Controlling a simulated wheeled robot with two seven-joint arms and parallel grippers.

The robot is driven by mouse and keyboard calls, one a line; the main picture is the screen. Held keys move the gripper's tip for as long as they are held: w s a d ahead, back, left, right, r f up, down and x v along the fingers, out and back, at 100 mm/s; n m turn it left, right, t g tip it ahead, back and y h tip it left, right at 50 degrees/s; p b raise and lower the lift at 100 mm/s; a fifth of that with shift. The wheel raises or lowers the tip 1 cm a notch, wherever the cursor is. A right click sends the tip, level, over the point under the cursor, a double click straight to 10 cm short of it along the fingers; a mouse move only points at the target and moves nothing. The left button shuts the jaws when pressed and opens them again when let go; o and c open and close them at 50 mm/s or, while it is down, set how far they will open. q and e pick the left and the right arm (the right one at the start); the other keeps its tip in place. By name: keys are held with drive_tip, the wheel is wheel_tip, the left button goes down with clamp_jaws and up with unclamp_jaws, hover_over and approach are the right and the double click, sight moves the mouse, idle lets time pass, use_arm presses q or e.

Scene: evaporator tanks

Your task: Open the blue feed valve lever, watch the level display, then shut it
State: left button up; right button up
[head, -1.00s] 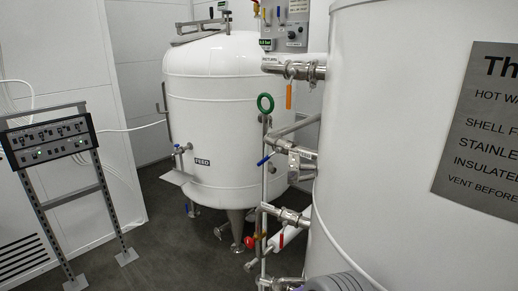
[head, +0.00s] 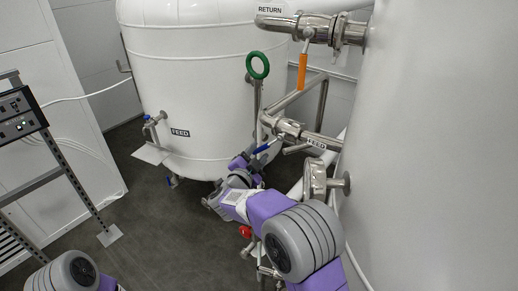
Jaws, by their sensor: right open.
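The blue feed valve lever (head: 264,146) sticks out down-left from a steel valve on the pipe labelled FEED (head: 315,143), in the middle of the head view. My right gripper (head: 260,160) is open, just below the lever. Part of it is hidden behind my own wrist, and I cannot tell whether it touches the lever. No level display is in view now. My left gripper is out of view; only a part of my left arm shows at the bottom left.
An orange lever (head: 302,71) hangs from the RETURN pipe (head: 293,22) above. A green ring handle (head: 258,65) stands left of the pipes. A white FEED tank (head: 190,80) is behind, and a large white tank (head: 440,150) fills the right. A control rack (head: 22,118) stands left.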

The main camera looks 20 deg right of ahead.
drive_tip(key=shift+x, duration=1.25)
clamp_jaws()
